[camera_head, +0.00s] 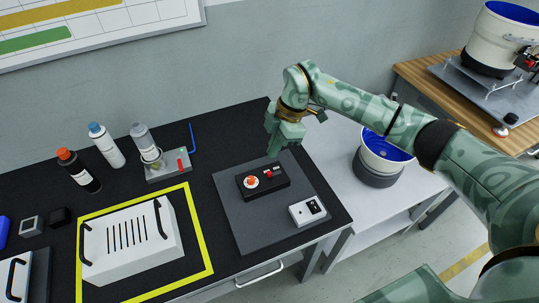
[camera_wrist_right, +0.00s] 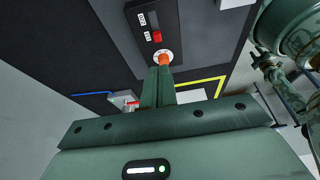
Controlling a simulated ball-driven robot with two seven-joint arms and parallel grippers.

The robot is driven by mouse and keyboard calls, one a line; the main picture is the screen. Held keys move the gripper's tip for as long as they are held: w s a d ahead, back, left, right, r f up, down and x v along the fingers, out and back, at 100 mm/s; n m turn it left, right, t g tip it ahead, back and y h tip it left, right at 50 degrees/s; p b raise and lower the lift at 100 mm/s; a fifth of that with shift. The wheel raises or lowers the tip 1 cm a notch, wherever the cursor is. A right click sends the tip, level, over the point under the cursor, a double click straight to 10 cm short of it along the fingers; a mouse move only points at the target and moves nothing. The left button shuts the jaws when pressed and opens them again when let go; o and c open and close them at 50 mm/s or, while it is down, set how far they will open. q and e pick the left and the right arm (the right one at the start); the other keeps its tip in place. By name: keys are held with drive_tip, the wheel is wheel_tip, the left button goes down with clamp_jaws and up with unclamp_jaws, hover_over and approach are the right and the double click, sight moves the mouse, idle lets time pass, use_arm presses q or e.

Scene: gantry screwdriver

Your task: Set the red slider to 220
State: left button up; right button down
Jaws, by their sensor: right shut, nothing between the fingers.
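A black box (camera_head: 277,185) lies on the dark grey mat and carries the red slider (camera_head: 269,174) and an orange knob (camera_head: 252,181) on a white disc. In the right wrist view the red slider (camera_wrist_right: 156,37) sits in a slot beside two small white labels (camera_wrist_right: 144,27). It is level with the label nearer the orange knob (camera_wrist_right: 164,58); the print is too small to read surely. My right gripper (camera_head: 273,153) is shut and empty, just behind the box in the head view. In the wrist view its fingertips (camera_wrist_right: 160,69) overlap the knob's edge; contact cannot be told. My left gripper is not visible.
The grey mat (camera_head: 233,217) also holds a white switch box (camera_head: 308,210). A grey device (camera_head: 169,168), bottles (camera_head: 105,145) and a white handled cover (camera_head: 130,244) stand left on the black bench. A bucket (camera_head: 383,150) stands right on a lower table.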

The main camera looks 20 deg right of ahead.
sight(261, 179)
drive_tip(key=b+x, duration=0.2)
drive_tip(key=x, duration=0.6)
drive_tip(key=shift+a+f, duration=0.15)
drive_tip(key=shift+f, duration=0.15)
drive_tip(key=shift+s, duration=0.1)
